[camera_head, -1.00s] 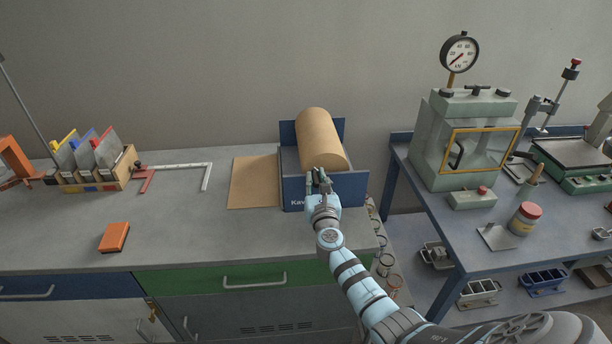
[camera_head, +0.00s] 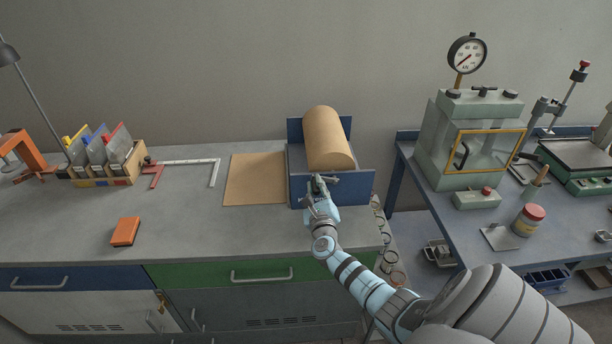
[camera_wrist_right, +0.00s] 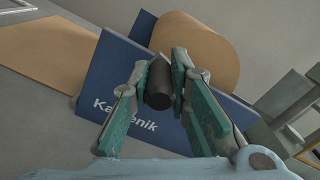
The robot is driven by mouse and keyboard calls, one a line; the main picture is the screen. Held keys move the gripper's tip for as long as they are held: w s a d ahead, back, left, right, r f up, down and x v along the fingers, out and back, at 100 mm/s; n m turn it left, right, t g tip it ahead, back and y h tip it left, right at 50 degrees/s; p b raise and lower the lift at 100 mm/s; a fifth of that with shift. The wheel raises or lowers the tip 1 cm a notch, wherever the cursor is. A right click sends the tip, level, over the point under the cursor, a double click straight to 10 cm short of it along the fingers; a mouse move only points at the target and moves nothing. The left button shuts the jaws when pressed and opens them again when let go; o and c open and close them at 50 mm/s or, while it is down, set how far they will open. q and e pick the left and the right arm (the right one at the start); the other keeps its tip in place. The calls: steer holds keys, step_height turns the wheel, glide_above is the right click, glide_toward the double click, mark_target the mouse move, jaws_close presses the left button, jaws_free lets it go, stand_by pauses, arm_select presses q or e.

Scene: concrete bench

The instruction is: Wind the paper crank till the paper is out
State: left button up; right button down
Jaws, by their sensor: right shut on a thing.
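A big brown paper roll (camera_head: 328,138) lies in a blue dispenser (camera_head: 352,187) at the back of the bench. A flat brown sheet (camera_head: 255,180) extends from the dispenser's left side onto the bench. My right gripper (camera_head: 318,184) is at the dispenser's front panel. In the right wrist view the gripper's green-padded fingers (camera_wrist_right: 172,84) are shut on a dark crank knob (camera_wrist_right: 159,82), in front of the lettered blue panel. The rest of the crank is mostly hidden by the gripper. The roll also shows in the right wrist view (camera_wrist_right: 200,45). My left gripper is not in view.
An orange block (camera_head: 125,231) lies near the front. A blue bench (camera_head: 455,225) with a press (camera_head: 470,135) is to the right, across a gap.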

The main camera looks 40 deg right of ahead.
stand_by(0.3)
steer(key=c, duration=1.5)
jaws_free()
steer(key=shift+o, duration=0.2)
steer(key=v, duration=1.2)
